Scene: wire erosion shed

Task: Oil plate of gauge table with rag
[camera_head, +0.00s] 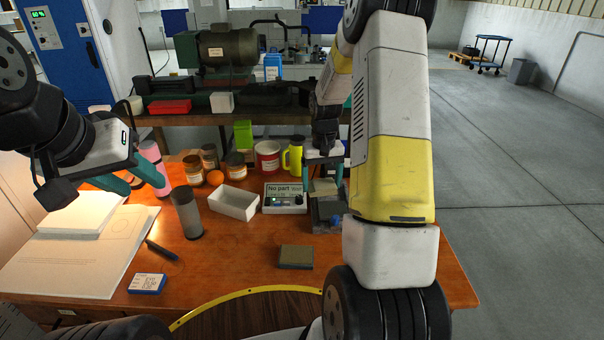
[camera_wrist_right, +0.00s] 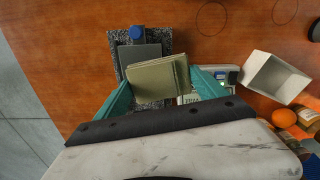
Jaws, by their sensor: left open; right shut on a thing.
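My right gripper (camera_wrist_right: 160,88) is shut on a folded olive rag (camera_wrist_right: 157,76). The rag hangs over the gauge table (camera_wrist_right: 122,62), covering part of its dark plate (camera_wrist_right: 143,53); I cannot tell whether it touches. The gauge table has a speckled grey base and a blue knob (camera_wrist_right: 136,33). In the head view my right gripper (camera_head: 324,178) points down with the rag (camera_head: 325,187) above the gauge table (camera_head: 325,222), partly hidden by my arm. My left gripper (camera_head: 136,182) is open and empty at the left, near a pink bottle (camera_head: 150,152).
A display box reading "No part" (camera_head: 285,198) stands left of the gauge table, with a white tray (camera_head: 233,203) beyond it.

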